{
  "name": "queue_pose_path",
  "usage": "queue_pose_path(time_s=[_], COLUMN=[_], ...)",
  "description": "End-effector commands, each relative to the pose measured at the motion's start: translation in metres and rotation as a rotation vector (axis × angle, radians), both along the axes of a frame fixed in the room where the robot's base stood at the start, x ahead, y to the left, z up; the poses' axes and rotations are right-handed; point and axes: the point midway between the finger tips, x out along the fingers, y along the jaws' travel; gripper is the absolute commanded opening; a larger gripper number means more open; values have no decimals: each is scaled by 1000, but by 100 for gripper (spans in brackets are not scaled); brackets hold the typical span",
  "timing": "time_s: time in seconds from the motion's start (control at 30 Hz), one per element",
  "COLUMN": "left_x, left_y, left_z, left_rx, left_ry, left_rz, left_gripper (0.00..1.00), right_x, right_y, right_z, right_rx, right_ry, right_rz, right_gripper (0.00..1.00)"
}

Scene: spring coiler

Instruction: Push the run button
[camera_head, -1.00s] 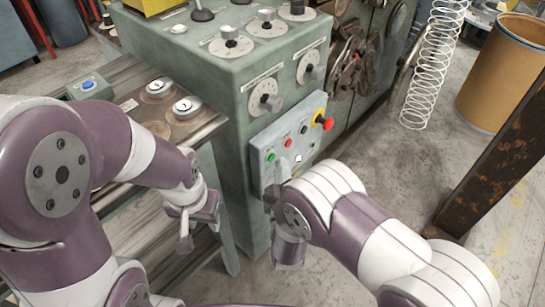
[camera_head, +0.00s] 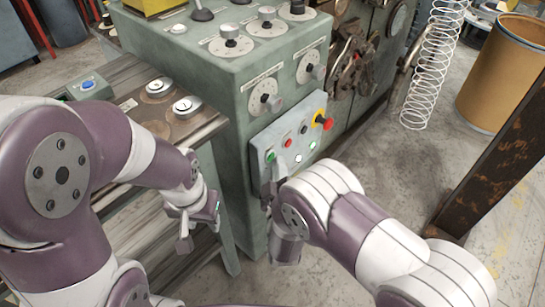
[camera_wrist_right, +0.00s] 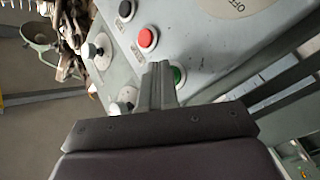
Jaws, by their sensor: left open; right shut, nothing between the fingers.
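The control panel (camera_head: 258,179) on the front of the green machine carries a green button (camera_head: 271,157), a red button (camera_head: 288,143) and a black one. I cannot read which is labelled run. My right gripper (camera_head: 280,166) is shut and empty, with its tips at the panel just by the green button. In the right wrist view the shut fingers (camera_wrist_right: 158,68) partly cover the green button (camera_wrist_right: 179,75); the red button (camera_wrist_right: 147,38) is clear above. I cannot tell if the tips touch the green button. My left gripper (camera_head: 200,227) is open and empty, left of the machine.
A red and yellow emergency stop (camera_head: 324,120) sits at the panel's right end. Dials (camera_head: 265,97) are above. A bench (camera_head: 135,103) stands left, with a rusty beam (camera_head: 493,160) at right.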

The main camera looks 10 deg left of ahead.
Motion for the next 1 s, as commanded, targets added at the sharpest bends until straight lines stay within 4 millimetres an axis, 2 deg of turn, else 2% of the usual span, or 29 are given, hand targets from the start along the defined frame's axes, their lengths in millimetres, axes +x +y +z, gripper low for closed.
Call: queue_pose_path(time_s=[0.4, 0.73, 1.0], left_x=[0, 0, 0], left_y=[0, 0, 0], left_z=[0, 7, 7], left_rx=[0, 0, 0], left_ry=[0, 0, 0], left_rz=[0, 0, 0], left_gripper=[43, 43, 43], right_x=[1, -8, -9], right_y=[1, -11, -12], right_z=[1, 1, 0], right_rx=[1, 0, 1], right_ry=[-1, -1, -1], right_rz=[0, -1, 0], right_gripper=[0, 0, 0])
